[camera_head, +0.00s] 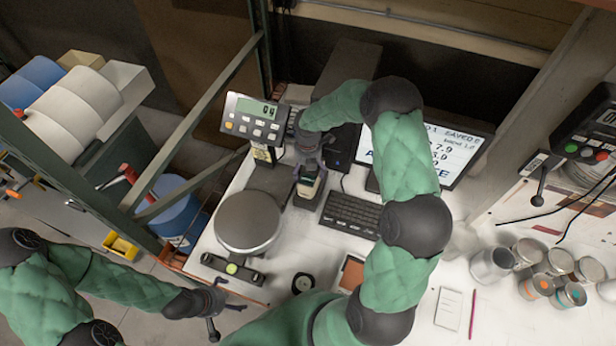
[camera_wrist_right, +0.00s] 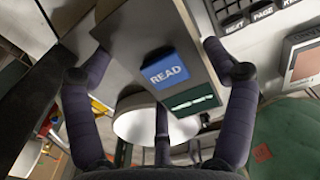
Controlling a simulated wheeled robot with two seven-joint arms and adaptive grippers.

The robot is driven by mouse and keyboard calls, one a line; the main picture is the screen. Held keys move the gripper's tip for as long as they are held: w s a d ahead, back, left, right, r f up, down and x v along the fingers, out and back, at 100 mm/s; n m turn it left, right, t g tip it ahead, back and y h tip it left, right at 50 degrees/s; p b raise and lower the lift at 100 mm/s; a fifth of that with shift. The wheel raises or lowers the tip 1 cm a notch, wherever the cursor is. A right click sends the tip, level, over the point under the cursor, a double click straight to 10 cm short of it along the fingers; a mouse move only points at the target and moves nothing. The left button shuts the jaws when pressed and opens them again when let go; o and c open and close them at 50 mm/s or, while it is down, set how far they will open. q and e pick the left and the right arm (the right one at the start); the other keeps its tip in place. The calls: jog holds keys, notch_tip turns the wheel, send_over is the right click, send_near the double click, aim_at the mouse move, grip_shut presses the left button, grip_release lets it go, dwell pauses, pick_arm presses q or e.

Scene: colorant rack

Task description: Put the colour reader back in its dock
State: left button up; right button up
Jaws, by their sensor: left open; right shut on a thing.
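The colour reader (camera_wrist_right: 190,45) is a grey block with a blue READ button and a small dark green display, seen close up in the right wrist view. My right gripper (camera_wrist_right: 160,75) has a finger on either side of it and is shut on it. In the head view the reader (camera_head: 308,188) shows below the right gripper (camera_head: 309,166), over the bench between scale and keyboard. A dark base lies around its lower end; I cannot tell whether this is the dock or whether they touch. My left gripper (camera_head: 214,308) is open and empty, low at the left, off the bench.
A scale with a round pan (camera_head: 248,222) stands left of the reader, its display (camera_head: 254,117) behind. A keyboard (camera_head: 352,214) and monitor (camera_head: 455,150) are to the right. A black disc (camera_head: 302,283) and brown tile (camera_head: 352,272) lie in front. Several cans (camera_head: 533,284) stand far right.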

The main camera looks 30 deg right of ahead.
jog(key=shift+w+d+f+b, duration=0.25)
jog(key=shift+w+d+f, duration=0.05)
jog(key=shift+w+f, duration=0.25)
jog(key=shift+w+d+f+b, duration=0.3)
jog(key=shift+w+f, duration=0.1)
jog(key=shift+f, duration=0.15)
jog(key=f, duration=0.1)
jog(key=f+b, duration=0.2)
jog(key=shift+w+d+f, duration=0.15)
jog(key=shift+w+f, duration=0.15)
jog(key=shift+f, duration=0.1)
jog(key=shift+r, duration=0.1)
jog(key=o, duration=1.5)
jog(key=shift+s+f, duration=0.1)
jog(key=shift+f, duration=0.15)
jog(key=shift+r, duration=0.15)
